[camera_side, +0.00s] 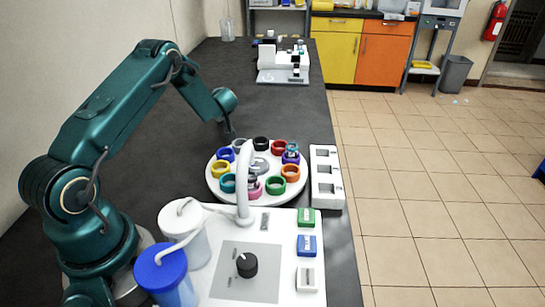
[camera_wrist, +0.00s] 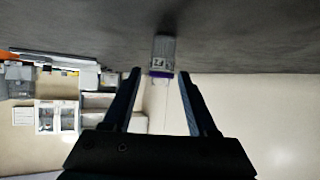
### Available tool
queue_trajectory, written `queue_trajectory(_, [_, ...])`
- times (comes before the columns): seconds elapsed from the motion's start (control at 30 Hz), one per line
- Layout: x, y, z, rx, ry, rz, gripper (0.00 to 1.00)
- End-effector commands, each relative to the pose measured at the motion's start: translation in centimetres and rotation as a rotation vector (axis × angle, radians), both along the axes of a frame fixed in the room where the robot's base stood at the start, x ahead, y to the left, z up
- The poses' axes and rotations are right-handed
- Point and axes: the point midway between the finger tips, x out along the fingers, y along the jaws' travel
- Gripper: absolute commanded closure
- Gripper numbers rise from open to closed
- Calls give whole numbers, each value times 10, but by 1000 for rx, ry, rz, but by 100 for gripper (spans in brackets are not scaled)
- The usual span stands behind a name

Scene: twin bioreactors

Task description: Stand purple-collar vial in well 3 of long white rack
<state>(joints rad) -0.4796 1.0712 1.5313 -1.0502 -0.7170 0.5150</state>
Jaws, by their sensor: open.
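The purple-collar vial (camera_wrist: 163,48) is a small grey cylinder with a printed label. In the wrist view, which is upside down, it stands on the dark bench with its purple collar at the free end. My gripper (camera_wrist: 159,73) is open, its fingertips either side of the vial's collar end in the picture; I cannot tell the depth between them. In the side view my gripper (camera_side: 230,131) is low behind the carousel, and I cannot make out this vial there. The long white rack (camera_side: 329,201) lies right of the carousel, with several square openings; none clearly holds a vial.
A round white carousel (camera_side: 212,184) with several coloured rings stands between my gripper and the rack. A white console (camera_side: 215,290) with a curved pipe (camera_side: 244,185) is in front. White equipment (camera_side: 282,76) stands farther back. Bench behind the carousel is mostly clear.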

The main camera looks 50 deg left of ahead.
Motion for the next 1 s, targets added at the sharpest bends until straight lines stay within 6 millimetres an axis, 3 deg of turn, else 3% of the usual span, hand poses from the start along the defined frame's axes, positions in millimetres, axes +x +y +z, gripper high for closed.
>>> queue_trajectory(0.27, [-6,-18,13,0,-1,-3,42])
queue_trajectory(0.7, [-32,-81,50,0,-2,-3,42])
queue_trajectory(1.0, [-33,-106,66,-20,-22,-39,42])
